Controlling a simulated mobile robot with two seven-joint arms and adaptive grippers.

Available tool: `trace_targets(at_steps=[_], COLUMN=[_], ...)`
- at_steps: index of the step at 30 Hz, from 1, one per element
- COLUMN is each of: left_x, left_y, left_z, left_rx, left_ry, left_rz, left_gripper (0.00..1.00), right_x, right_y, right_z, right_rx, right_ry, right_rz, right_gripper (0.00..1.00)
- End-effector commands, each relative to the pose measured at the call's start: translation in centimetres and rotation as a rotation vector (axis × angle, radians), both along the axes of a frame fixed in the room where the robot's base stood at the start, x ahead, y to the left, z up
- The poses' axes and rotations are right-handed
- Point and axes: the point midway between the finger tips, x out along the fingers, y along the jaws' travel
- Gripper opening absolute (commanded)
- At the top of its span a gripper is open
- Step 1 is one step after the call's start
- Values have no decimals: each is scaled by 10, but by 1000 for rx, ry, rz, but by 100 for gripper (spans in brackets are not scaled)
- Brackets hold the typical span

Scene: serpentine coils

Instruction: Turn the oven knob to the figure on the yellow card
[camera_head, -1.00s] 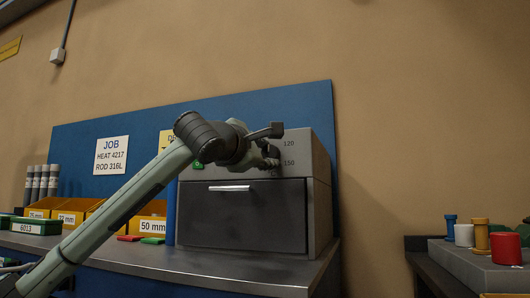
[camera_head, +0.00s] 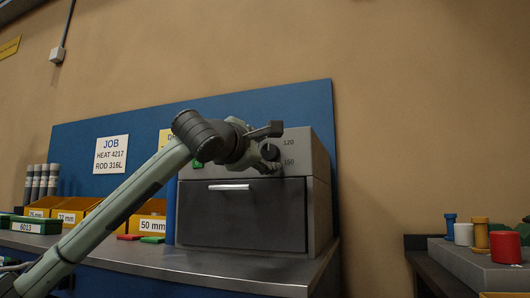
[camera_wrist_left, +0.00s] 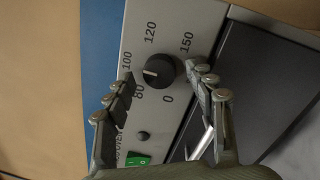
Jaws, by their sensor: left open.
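The oven (camera_head: 245,215) stands on the bench with its drawer-like door shut. Its dark round knob (camera_head: 270,152) shows beside my left gripper (camera_head: 264,160). In the left wrist view the knob (camera_wrist_left: 160,71) sits between the two spread fingers of my left gripper (camera_wrist_left: 163,90), which is open. The knob's white mark points left in that picture, about between 100 and 80. The dial figures 0, 80, 100, 120 and 150 show around it. The yellow card (camera_head: 164,139) on the blue board is mostly behind my left arm; its figure is hidden. My right gripper is out of view.
A green switch (camera_wrist_left: 137,159) is on the oven panel. A white JOB card (camera_head: 111,154) hangs on the blue board (camera_head: 300,105). Yellow bins (camera_head: 75,209) and a green box (camera_head: 36,225) stand at left. Several coloured spools and cups stand on the right bench (camera_head: 470,262).

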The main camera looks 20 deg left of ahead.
Motion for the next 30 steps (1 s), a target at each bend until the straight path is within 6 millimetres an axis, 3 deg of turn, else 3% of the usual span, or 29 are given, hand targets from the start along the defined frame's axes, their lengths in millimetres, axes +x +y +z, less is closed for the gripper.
trace_targets(at_steps=[16,21,30], left_x=[-100,-113,-116], left_y=[9,11,10], left_z=[-8,-10,-10], left_rx=[1,0,0], left_ry=[-2,-1,0], left_rz=[1,2,1], left_gripper=[55,55,55], right_x=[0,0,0], right_y=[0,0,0], right_z=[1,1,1], right_rx=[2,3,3], right_ry=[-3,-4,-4], right_rz=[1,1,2], right_gripper=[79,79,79])
